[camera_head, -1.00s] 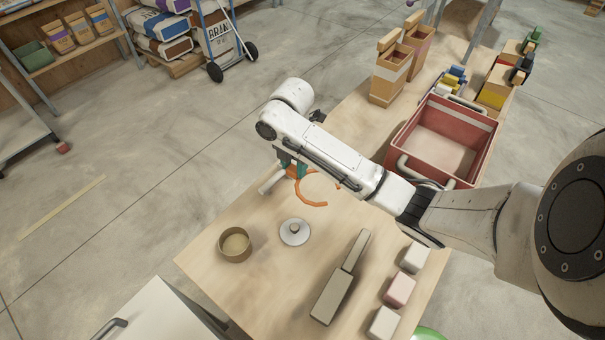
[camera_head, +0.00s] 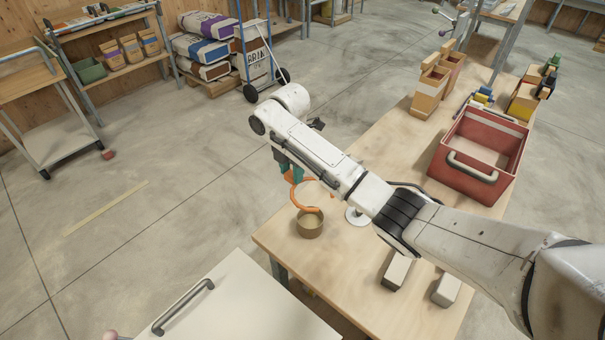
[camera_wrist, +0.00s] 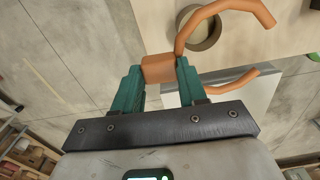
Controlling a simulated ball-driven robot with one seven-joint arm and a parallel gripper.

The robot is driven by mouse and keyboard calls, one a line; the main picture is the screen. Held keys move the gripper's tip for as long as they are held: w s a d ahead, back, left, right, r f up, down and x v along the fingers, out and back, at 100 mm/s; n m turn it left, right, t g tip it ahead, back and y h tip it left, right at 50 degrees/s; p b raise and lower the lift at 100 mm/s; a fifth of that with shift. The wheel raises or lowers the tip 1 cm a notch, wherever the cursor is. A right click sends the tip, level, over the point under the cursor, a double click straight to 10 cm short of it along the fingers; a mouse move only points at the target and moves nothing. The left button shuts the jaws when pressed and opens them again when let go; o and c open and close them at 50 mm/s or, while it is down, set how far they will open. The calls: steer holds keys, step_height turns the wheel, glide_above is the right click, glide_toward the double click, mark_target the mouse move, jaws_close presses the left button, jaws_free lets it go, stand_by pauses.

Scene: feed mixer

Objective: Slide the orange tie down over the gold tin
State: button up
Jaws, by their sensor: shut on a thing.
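The orange tie (camera_head: 293,196) is an open, C-shaped band with a block at one side. My gripper (camera_head: 289,172) is shut on that block, which shows between its teal fingers in the wrist view (camera_wrist: 158,68). The gold tin (camera_head: 311,230) stands upright and open on the table near its left edge. In the head view the tie's near arc overlaps the tin's far rim. In the wrist view the tin (camera_wrist: 205,40) lies beyond the tie, partly behind its upper arm. The tie is not around the tin; its exact height above it is hard to tell.
A white knobbed lid (camera_head: 356,217) lies right of the tin, partly behind my arm. Pale blocks (camera_head: 396,271) lie at the near side. A white cabinet top (camera_head: 245,305) is at the near left.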

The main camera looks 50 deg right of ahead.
steer(key=shift+a, duration=0.1)
steer(key=shift+f, duration=2)
steer(key=shift+f+b, duration=4.2)
steer(key=shift+f, duration=1.2)
steer(key=shift+p, duration=0.4)
steer(key=o, duration=1.1)
steer(key=shift+o, duration=0.4)
